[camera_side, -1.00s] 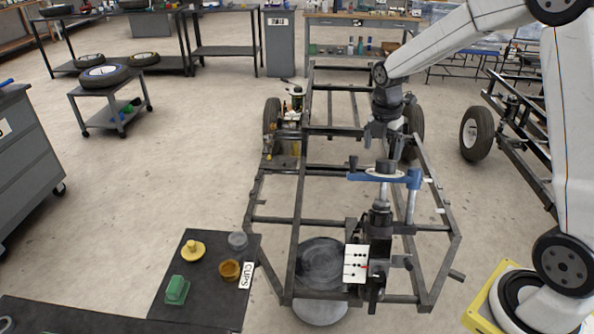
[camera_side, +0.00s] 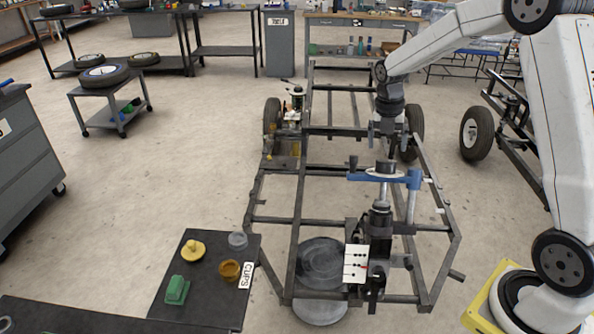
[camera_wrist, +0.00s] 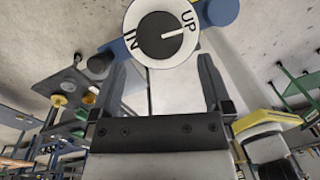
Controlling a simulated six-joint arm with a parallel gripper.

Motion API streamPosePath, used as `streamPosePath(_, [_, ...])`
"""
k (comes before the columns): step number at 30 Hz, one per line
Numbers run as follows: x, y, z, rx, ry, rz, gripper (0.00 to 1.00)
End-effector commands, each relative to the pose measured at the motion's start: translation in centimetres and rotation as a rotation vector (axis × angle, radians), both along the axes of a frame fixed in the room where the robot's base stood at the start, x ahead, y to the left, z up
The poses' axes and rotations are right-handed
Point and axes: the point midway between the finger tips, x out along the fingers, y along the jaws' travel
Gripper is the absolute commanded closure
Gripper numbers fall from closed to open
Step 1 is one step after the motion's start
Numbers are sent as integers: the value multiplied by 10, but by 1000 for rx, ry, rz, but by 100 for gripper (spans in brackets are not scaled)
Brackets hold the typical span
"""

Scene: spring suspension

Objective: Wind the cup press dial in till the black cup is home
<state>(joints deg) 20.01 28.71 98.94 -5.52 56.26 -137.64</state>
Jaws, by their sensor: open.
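The cup press dial (camera_wrist: 163,37) is a white disc with a black knob and the words IN and UP. In the wrist view its white pointer line lies toward UP. In the side view the dial (camera_side: 384,173) tops the blue press bridge (camera_side: 413,180), seen nearly edge-on. A black cylindrical part (camera_side: 380,210) stands below the press screw; I cannot tell whether it is the black cup or how deeply it sits. My gripper (camera_side: 388,138) is open and empty above the dial, apart from it. Its two fingers (camera_wrist: 162,60) show in the wrist view, with the dial beyond their tips.
A white marked card (camera_side: 355,263) is on the frame's front. The black bench (camera_side: 205,308) at left holds a yellow cup (camera_side: 192,250), an amber cup (camera_side: 229,270), a grey cup (camera_side: 238,240) and a green block (camera_side: 177,290).

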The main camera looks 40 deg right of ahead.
Motion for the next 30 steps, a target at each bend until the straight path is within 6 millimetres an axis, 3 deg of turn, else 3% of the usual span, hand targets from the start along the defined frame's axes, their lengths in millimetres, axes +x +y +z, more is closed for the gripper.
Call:
streamPosePath(15, [-5,-3,-56,1,0,-1,0])
streamPosePath(26, [-6,-3,-60,0,0,-1,0])
streamPosePath(27, [-6,-3,-60,0,0,-1,3])
streamPosePath(30, [-6,-3,-60,0,0,-1,35])
